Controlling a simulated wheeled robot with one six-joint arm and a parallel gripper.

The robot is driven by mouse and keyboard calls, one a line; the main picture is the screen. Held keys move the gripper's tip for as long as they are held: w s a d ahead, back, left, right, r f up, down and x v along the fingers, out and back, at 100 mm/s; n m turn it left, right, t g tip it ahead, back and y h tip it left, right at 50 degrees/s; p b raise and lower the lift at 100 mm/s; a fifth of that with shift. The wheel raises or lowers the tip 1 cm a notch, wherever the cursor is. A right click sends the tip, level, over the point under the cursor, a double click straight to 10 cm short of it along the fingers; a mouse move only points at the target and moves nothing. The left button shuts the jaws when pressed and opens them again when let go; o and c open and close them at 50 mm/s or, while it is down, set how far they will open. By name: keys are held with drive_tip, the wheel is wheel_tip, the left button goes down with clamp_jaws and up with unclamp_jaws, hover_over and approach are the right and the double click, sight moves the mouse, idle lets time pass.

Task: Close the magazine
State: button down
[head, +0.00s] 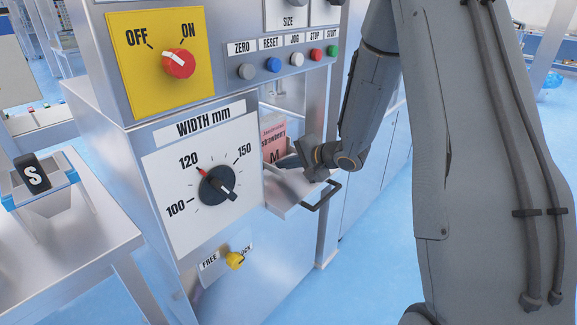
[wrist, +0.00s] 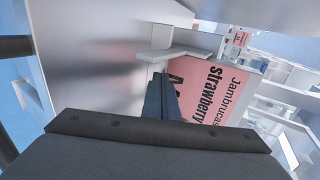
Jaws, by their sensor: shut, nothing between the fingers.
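The magazine (head: 290,188) is a grey metal drawer that stands out from the machine's side, with a black bar handle (head: 323,196) on its front. A pink strawberry pouch (head: 273,137) marked M stands upright in it; the pouch also shows in the wrist view (wrist: 226,90). My gripper (wrist: 160,92) is shut and empty, its fingers in front of the pouch and close to a pale metal piece (wrist: 172,54). In the head view my gripper (head: 288,163) is above the drawer, behind the handle. I cannot tell whether the fingers touch anything.
The machine's front carries a red OFF/ON knob (head: 178,64), a width dial (head: 217,186) and a yellow FREE/LOCK knob (head: 235,260). Several push buttons (head: 273,65) sit above the drawer. A side table (head: 95,230) stands left. Blue floor is free in front of the machine.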

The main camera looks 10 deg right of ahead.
sight(270, 154)
drive_tip(key=w+a+p, duration=0.1)
drive_tip(key=w, duration=0.1)
drive_tip(key=w+a+p, duration=0.1)
drive_tip(key=w+a, duration=0.1)
drive_tip(key=w+a+p, duration=0.1)
drive_tip(key=w, duration=0.1)
drive_tip(key=shift+w+a+r, duration=0.1)
drive_tip(key=shift+w+a, duration=0.05)
drive_tip(key=shift+a, duration=0.1)
drive_tip(key=shift+p, duration=0.3)
